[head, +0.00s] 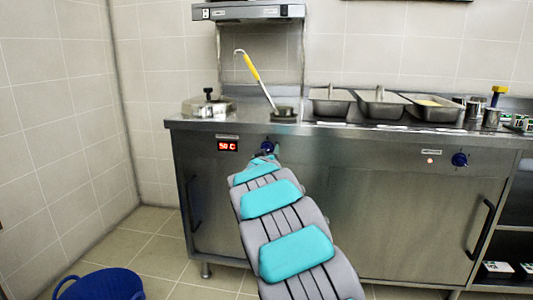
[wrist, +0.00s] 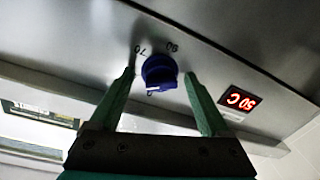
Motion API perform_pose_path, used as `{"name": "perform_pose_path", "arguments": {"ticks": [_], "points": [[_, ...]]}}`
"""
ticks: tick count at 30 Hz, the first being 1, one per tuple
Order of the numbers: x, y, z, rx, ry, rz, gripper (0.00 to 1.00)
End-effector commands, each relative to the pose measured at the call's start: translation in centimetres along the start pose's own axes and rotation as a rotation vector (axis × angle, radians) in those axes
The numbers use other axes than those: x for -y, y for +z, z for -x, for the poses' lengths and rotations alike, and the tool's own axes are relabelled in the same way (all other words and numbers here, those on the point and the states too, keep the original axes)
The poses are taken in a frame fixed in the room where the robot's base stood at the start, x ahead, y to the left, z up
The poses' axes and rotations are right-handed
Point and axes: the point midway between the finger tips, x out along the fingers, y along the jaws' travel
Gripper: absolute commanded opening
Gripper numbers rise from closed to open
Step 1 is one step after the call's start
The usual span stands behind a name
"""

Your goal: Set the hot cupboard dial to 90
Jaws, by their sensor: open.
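The hot cupboard (head: 330,205) is a steel cabinet with a display (head: 228,146) that reads 50 C in red. Its blue dial (head: 267,146) sits right of the display, partly hidden by my arm. In the wrist view the dial (wrist: 160,73) has a white pointer mark on its lower edge, and the picture is upside down. Printed numbers stand near it; one looks like 70, another like 90. The display also shows in the wrist view (wrist: 239,100). My gripper (wrist: 162,75) is open, with one green finger on each side of the dial, apparently not touching it.
A second blue dial (head: 460,159) is at the right of the cabinet front, with a red lamp beside it. Steel pans (head: 380,104), a ladle with a yellow handle (head: 249,68) and a lidded pot (head: 208,106) stand on top. A blue tub (head: 101,285) is on the floor.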

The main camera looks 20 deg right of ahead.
Motion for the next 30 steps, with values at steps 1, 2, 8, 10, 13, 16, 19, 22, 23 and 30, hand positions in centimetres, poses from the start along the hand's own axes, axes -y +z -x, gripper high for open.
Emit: {"name": "perform_pose_path", "arguments": {"ticks": [1, 2, 8, 10, 13, 16, 19, 22, 23, 30], "points": [[0.02, 0.00, 0.01, 0.000, 0.000, 0.000, 0.78], [0.02, 0.00, 0.01, 0.000, 0.000, 0.000, 0.75], [0.04, -0.01, 0.01, 0.000, -0.001, 0.000, 0.52], [0.04, -0.01, 0.02, 0.000, -0.001, 0.000, 0.44], [0.03, 0.00, 0.01, 0.000, 0.000, 0.000, 0.33], [0.02, 0.01, 0.01, 0.000, 0.000, 0.000, 0.22], [0.01, 0.01, 0.01, 0.000, 0.000, 0.000, 0.10], [0.00, 0.00, 0.01, 0.000, 0.000, 0.000, 0.00], [0.00, 0.00, 0.01, 0.000, 0.000, 0.000, 0.00], [0.06, 0.05, 0.02, -0.002, 0.000, -0.022, 0.00]]}}
